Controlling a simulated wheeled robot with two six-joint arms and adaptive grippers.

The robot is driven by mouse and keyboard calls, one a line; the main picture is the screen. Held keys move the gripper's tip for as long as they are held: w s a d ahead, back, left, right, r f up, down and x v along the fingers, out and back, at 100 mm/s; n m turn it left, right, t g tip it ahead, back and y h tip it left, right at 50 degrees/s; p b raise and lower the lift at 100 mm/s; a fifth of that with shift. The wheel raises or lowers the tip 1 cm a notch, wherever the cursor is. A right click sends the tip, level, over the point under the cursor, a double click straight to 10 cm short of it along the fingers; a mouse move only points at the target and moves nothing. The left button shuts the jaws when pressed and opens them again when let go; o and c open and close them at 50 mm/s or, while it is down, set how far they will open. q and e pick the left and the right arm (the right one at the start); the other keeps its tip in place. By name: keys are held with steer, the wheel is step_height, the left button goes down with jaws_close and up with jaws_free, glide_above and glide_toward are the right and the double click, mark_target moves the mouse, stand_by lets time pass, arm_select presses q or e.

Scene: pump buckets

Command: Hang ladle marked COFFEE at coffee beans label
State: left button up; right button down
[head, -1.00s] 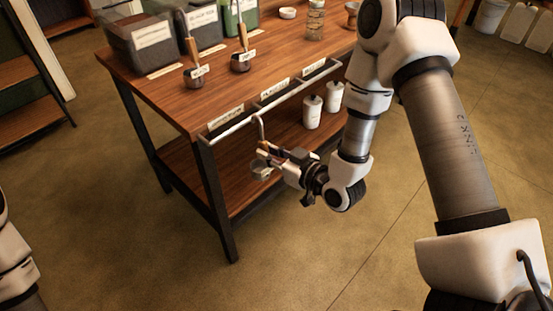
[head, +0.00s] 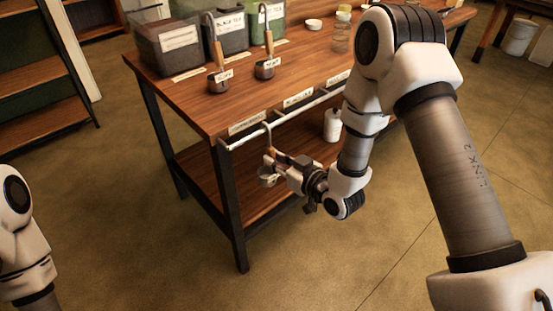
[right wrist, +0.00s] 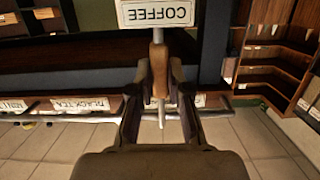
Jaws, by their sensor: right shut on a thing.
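My right gripper (head: 277,160) is shut on the wooden handle of a ladle (head: 268,181), in front of the table's left part. The ladle is roughly upright, cup down and hook up. In the right wrist view its tag reads COFFEE, upside down, above the wooden handle (right wrist: 159,70). The hook overlaps the rail (head: 237,141) near the right end of the leftmost label (head: 248,122); I cannot tell whether they touch. That label's text is unreadable in the head view and mostly hidden behind the ladle in the wrist view. My left gripper is out of view.
Further rail labels include BLACK TEA (right wrist: 80,104). A white bottle (head: 332,126) stands on the lower shelf. The floor before the table is clear.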

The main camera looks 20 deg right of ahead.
steer(key=c, duration=1)
jaws_free()
steer(key=shift+c, duration=0.2)
